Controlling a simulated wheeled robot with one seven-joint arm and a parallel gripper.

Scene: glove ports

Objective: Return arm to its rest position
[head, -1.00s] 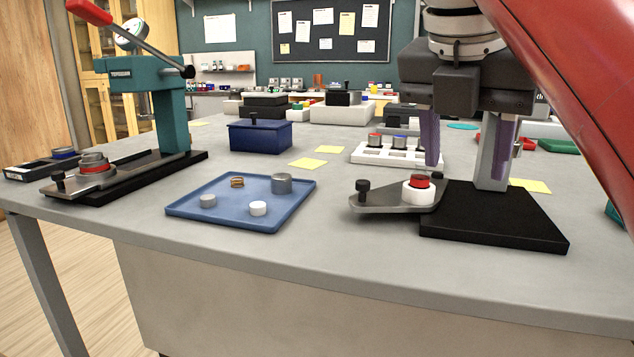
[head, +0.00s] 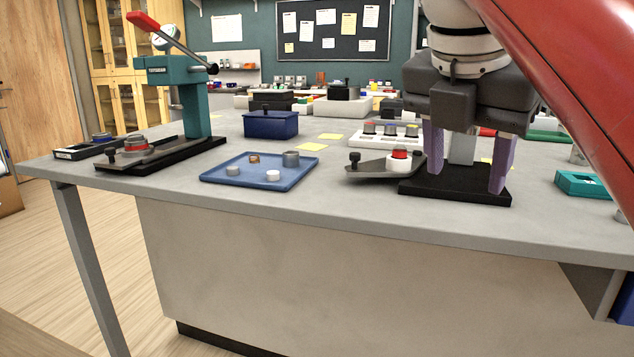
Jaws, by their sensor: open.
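My gripper (head: 465,172) hangs at the right of the head view with its two purple fingers spread apart and nothing between them. It is in front of a stand with a black base (head: 455,190) and a grey plate (head: 382,168). A white round piece with a red top (head: 400,158) sits on that plate, just left of the left finger. The fingers overlap the stand in the picture; I cannot tell whether they touch it. The red arm link crosses the upper right and hides part of the table.
A blue tray (head: 250,183) with several small pieces lies on the grey table (head: 330,200). A teal press (head: 182,95) stands at the left. A blue box (head: 270,125) and a white rack (head: 378,137) are behind. A teal tray (head: 582,184) is at the right. The floor at left is clear.

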